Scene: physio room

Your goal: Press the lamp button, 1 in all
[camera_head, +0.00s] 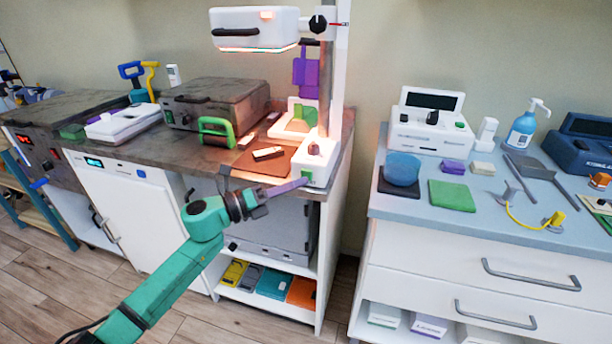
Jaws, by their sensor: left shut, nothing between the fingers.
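The lamp has a white head (255,28) glowing reddish underneath, on a white pole (337,80) that rises from a white base (318,157). A small green lamp button (307,174) shows low on the front of the base, near the counter's right front corner. My left gripper (298,186) comes from the lower left, shut and empty. Its purple-grey fingertips are just below and left of the button in the picture. I cannot tell whether they touch it. My right gripper is not in view.
A brown board (262,163) and a green-handled item (216,131) lie left of the base. A gap separates this counter from the white drawer cabinet (420,250) at right, which carries a white device (430,125) and several small items.

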